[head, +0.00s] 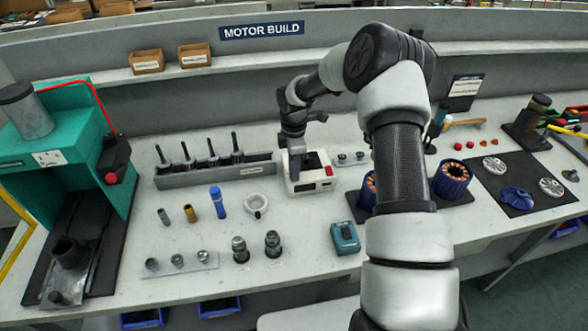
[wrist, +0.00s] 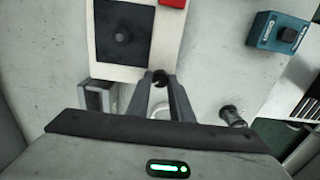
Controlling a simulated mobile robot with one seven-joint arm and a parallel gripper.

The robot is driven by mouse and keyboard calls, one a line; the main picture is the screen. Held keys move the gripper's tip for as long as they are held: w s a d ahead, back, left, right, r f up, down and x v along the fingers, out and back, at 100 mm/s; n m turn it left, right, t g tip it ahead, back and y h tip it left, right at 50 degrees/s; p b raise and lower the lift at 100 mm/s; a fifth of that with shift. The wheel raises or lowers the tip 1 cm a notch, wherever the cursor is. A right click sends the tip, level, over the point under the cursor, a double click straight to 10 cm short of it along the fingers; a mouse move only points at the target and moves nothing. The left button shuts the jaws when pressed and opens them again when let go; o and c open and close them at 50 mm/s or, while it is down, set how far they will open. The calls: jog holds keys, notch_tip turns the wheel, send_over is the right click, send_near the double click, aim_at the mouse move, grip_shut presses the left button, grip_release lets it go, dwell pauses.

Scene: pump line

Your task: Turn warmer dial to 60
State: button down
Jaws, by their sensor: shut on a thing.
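The warmer is a white box (head: 322,181) on the bench with a red switch and a dark square top plate. In the wrist view, the warmer (wrist: 103,65) fills the upper middle, with its dark plate (wrist: 123,33) and red switch (wrist: 172,3). The small black dial (wrist: 159,75) is at its near edge. My gripper (wrist: 158,84) is shut on the dial, one finger on each side. In the head view my gripper (head: 294,157) comes down over the warmer's left part. The dial's scale and pointer cannot be read.
A teal box (head: 344,238) stands right of and nearer than the warmer. A grey rack with upright tools (head: 215,171) stands to its left.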

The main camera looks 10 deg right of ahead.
dwell(0.4)
jog(key=c, duration=1.6)
grip_release()
jog(key=shift+o, duration=0.2)
notch_tip(320, 180, up, 18)
jog(key=shift+f, duration=0.25)
